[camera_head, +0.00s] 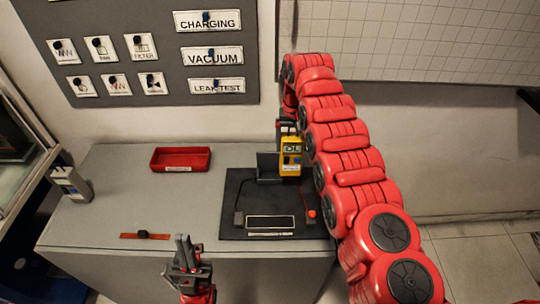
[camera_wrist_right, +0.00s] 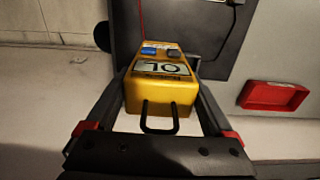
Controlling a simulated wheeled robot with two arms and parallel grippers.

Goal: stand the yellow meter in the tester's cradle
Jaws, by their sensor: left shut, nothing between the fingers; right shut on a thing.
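The yellow meter (camera_head: 291,160) has a pale display reading "OL", with blue and grey buttons. My right gripper (camera_head: 288,133) is shut on it from above. In the right wrist view, the meter (camera_wrist_right: 160,95) sits between the two fingers of the right gripper (camera_wrist_right: 163,82), with a dark wire handle at its near end. The tester (camera_head: 232,190) is a dark plate with a framed panel and red button. Its dark cradle (camera_head: 266,165) is at the back, just left of the meter and partly hidden by it; I cannot tell if they touch. My left gripper (camera_head: 183,241) is shut and empty at the bench's front edge.
A red tray (camera_head: 180,168) stands left of the tester; it also shows in the right wrist view (camera_wrist_right: 273,107). A dark-and-orange strip (camera_head: 145,236) lies front left. A grey device (camera_head: 70,184) stands at the left edge. The bench (camera_head: 185,205) is clear between them.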

